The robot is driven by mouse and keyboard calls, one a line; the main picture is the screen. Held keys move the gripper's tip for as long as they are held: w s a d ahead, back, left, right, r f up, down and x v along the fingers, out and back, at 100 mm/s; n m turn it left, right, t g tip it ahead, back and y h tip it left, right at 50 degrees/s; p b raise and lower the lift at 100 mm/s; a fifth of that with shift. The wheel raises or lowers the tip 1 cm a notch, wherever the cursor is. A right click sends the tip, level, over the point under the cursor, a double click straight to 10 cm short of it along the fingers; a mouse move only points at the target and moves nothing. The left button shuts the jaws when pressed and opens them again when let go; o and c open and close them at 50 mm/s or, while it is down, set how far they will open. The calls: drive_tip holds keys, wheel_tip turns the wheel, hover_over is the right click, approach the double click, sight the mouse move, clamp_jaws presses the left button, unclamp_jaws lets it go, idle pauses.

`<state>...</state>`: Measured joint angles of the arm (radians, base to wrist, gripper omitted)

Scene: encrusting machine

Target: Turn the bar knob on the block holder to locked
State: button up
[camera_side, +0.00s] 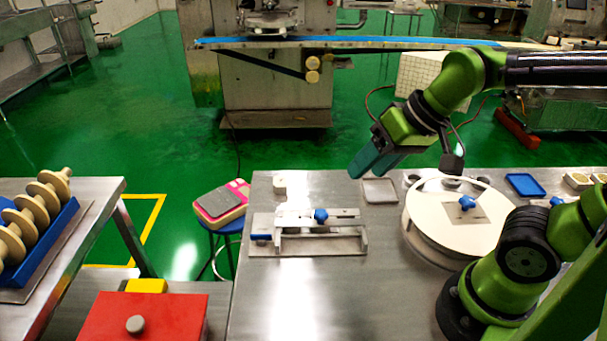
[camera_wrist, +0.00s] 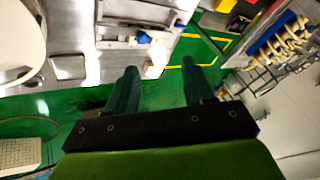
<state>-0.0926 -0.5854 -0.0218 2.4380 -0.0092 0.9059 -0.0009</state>
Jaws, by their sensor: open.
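The block holder (camera_side: 290,247) is a grey metal fixture near the left edge of the steel table. A blue knob (camera_side: 321,214) sits on its upper rail, and a blue bar-shaped handle (camera_side: 261,237) is at its left end. Which one is the bar knob, and its lock state, I cannot tell. My gripper (camera_side: 358,170) is above and to the right of the holder, apart from it. In the wrist view, my gripper (camera_wrist: 158,65) has its teal fingers spread with nothing between them. The holder (camera_wrist: 115,32) and blue knob (camera_wrist: 143,37) show beyond the fingertips.
A round white turntable (camera_side: 440,215) with a blue knob stands right of the holder. A small grey plate (camera_side: 379,191) and white block (camera_side: 280,184) lie behind it. A red box (camera_side: 160,318) is at front left. The table (camera_side: 310,300) in front of the holder is clear.

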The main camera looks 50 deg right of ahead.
drive_tip(key=w+a+f+n+g, duration=0.2)
drive_tip(key=w+a+n+g, duration=0.15)
drive_tip(key=w, duration=0.45)
drive_tip(key=n+g+h, duration=0.2)
drive_tip(key=n, duration=0.7)
hover_over(261, 239)
wheel_tip(261, 239, down, 4)
wheel_tip(261, 239, down, 16)
drive_tip(key=shift+w+d+r, duration=0.1)
drive_tip(key=shift+d, duration=0.05)
clamp_jaws()
